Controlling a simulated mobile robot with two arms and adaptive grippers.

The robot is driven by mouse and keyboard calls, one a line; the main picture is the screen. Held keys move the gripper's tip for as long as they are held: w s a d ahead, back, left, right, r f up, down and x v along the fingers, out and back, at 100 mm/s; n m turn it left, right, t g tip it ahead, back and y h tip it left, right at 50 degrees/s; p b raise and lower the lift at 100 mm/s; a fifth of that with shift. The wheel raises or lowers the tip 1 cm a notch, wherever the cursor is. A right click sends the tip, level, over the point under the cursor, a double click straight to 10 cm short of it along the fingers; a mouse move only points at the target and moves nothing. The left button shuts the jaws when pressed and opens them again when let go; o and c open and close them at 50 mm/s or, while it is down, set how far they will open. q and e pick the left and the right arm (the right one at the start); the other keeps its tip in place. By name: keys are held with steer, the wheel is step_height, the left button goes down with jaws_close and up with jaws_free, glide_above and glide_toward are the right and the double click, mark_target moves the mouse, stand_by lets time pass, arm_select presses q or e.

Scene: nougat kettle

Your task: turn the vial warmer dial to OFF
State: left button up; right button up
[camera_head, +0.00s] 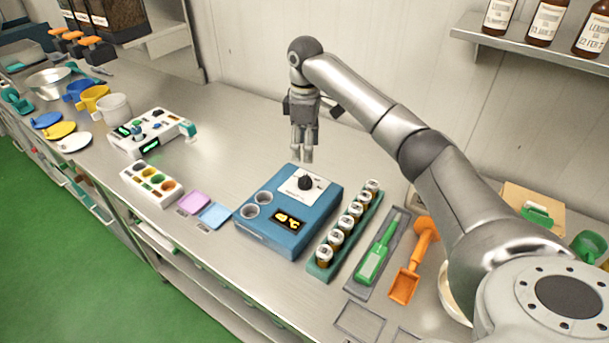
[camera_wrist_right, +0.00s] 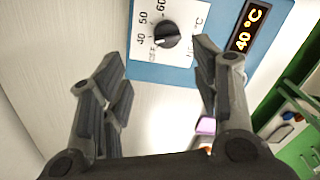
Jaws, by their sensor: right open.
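The vial warmer (camera_head: 279,235) is a blue box on the steel counter, with two round wells and a lit display. Its black dial (camera_head: 306,183) sits on a white scale plate at the back of its top. In the right wrist view the dial (camera_wrist_right: 166,34) shows near the top, with marks OFF, 40, 50 and 60 around it, and the display (camera_wrist_right: 247,29) reads 40 °C. My right gripper (camera_head: 302,158) points down above the counter, just behind the dial and apart from it. Its fingers (camera_wrist_right: 163,80) are open and empty. My left gripper is not in view.
A green rack of capped vials (camera_head: 346,232) stands close to the warmer's right side. A green tool (camera_head: 374,262) in a grey tray and an orange scoop (camera_head: 414,262) lie further right. Pink and blue pads (camera_head: 214,214) lie to the left. The counter behind the warmer is clear.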

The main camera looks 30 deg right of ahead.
mark_target(305, 177)
steer(key=shift+s+a+f+p, duration=0.35)
steer(key=shift+s+a, duration=0.1)
steer(key=shift+s, duration=0.15)
step_height(305, 177, down, 3)
steer(key=shift+f+p, duration=0.1)
steer(key=shift+p, duration=0.35)
step_height(305, 177, down, 3)
steer(key=shift+w+d+f+p, duration=0.1)
steer(key=shift+w+f+p, duration=0.1)
steer(key=shift+p, duration=0.1)
step_height(305, 177, down, 3)
steer(key=shift+r, duration=0.2)
steer(key=shift+f, duration=0.1)
steer(key=shift+c, duration=0.4)
steer(key=c, duration=1)
arm_select(q)
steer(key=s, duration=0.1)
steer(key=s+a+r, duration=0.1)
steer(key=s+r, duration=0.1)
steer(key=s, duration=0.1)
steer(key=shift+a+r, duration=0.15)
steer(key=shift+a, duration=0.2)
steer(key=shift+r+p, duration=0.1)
steer(key=shift+p, duration=0.2)
